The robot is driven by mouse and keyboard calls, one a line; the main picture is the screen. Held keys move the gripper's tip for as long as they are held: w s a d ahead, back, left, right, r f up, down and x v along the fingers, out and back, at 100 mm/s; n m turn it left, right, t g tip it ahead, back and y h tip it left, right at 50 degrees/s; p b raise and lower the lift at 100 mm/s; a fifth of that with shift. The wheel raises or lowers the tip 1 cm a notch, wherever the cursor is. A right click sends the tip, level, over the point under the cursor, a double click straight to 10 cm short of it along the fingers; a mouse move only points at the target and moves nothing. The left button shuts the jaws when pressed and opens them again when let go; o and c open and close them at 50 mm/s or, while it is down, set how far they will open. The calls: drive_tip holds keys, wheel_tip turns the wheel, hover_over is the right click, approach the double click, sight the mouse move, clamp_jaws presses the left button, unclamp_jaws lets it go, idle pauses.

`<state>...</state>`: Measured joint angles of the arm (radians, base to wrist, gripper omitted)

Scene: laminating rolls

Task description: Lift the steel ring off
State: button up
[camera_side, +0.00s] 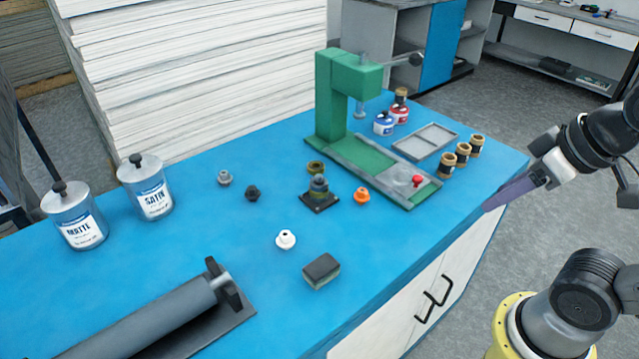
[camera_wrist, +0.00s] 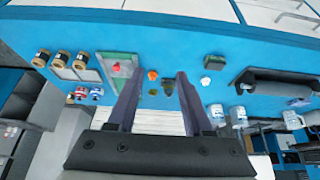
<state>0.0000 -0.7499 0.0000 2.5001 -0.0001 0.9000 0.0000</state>
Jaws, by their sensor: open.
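A dark square base (camera_side: 320,203) with a short stack of grey and dark round pieces (camera_side: 319,184) stands mid-table. It also shows between my fingers in the wrist view (camera_wrist: 168,86). The top piece looks grey, but I cannot tell for sure which piece is the steel ring. A separate small grey knob-like piece (camera_side: 224,178) sits to the left. My gripper (camera_side: 491,206) is open and empty, well right of the stack, by the table's right edge. In the wrist view my gripper (camera_wrist: 160,74) shows two spread dark fingers with nothing touching them.
Loose orange (camera_side: 362,196), brass (camera_side: 316,167), black (camera_side: 253,193) and white (camera_side: 286,240) pieces surround the stack. A dark block (camera_side: 321,270) lies in front. A green press (camera_side: 330,105) stands behind. A roller (camera_side: 150,315) and cans (camera_side: 147,186) are left. Jars (camera_side: 462,152) stand right.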

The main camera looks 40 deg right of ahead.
drive_tip(key=o, duration=0.5)
